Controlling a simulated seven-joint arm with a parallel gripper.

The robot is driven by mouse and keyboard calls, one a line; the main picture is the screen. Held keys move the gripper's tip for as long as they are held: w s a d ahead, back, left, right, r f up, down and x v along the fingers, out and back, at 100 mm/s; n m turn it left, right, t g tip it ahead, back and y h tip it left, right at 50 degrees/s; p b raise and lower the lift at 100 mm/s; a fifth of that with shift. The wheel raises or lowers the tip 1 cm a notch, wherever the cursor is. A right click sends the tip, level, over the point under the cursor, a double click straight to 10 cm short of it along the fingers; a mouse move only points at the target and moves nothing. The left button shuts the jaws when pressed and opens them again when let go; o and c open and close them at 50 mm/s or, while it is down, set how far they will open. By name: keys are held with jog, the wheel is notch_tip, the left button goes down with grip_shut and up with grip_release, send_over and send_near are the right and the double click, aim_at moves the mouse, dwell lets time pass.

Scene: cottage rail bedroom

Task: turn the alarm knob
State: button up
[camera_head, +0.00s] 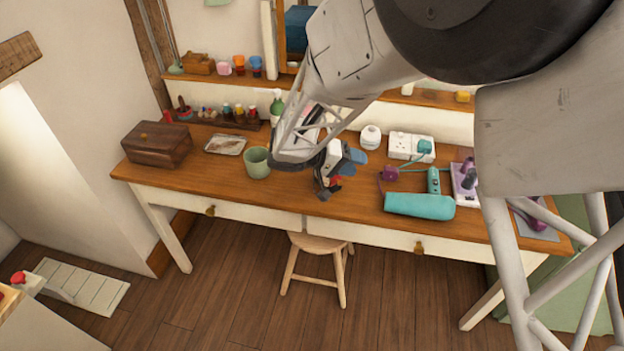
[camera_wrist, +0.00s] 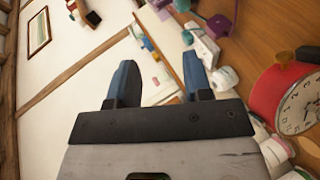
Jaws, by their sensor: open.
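A red alarm clock (camera_wrist: 268,94) with a white dial (camera_wrist: 303,104) shows at the right edge of the wrist view, turned on its side in the picture and partly cut off. A small dark part (camera_wrist: 307,54) sits on its edge; I cannot tell whether it is the alarm knob. In the head view only a little red of the clock (camera_head: 336,183) shows below my gripper. My gripper (camera_head: 357,160) has blue fingers. In the wrist view the gripper (camera_wrist: 159,62) is open and empty, with the clock to the side of the fingers, apart from them.
A white jar (camera_head: 371,137) stands behind. A stool (camera_head: 318,243) is below the front edge.

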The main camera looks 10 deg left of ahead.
jog(key=s+d+r+m+g+y, duration=0.1)
jog(key=s+d+r+g+y, duration=0.1)
jog(key=s+d+r, duration=0.3)
jog(key=s+d+r+g+y, duration=0.1)
jog(key=s+d+r+g, duration=0.2)
jog(key=d, duration=0.4)
jog(key=s+d+r+n+y, duration=0.1)
jog(key=s+d+r+y, duration=0.3)
jog(key=s, duration=0.3)
jog(key=s+d+r+n+y, duration=0.1)
jog(key=s+d+r+y, duration=0.1)
jog(key=s+d+r, duration=0.4)
jog(key=w+a+f+n+t+h, duration=0.5)
jog(key=w+a+f+n+h, duration=0.4)
jog(key=w+a+f+n, duration=0.8)
jog(key=w+a+f+n+t, duration=0.1)
jog(key=a+f+n+t, duration=0.2)
jog(key=a+f, duration=0.2)
jog(key=w+a+f+n+t+y, duration=0.1)
jog(key=a+f+n+t, duration=0.2)
jog(key=a, duration=0.6)
jog(key=w+a+f+n+t+y, duration=0.1)
jog(key=a+f+n+t, duration=0.2)
jog(key=a+f, duration=0.3)
jog(key=shift+a+f+n+t, duration=0.15)
jog(key=shift+a+f+t, duration=0.05)
jog(key=shift+a, duration=0.2)
jog(key=shift+a+f+n+t, duration=0.15)
jog(key=shift+a+t, duration=0.05)
jog(key=shift+a, duration=0.15)
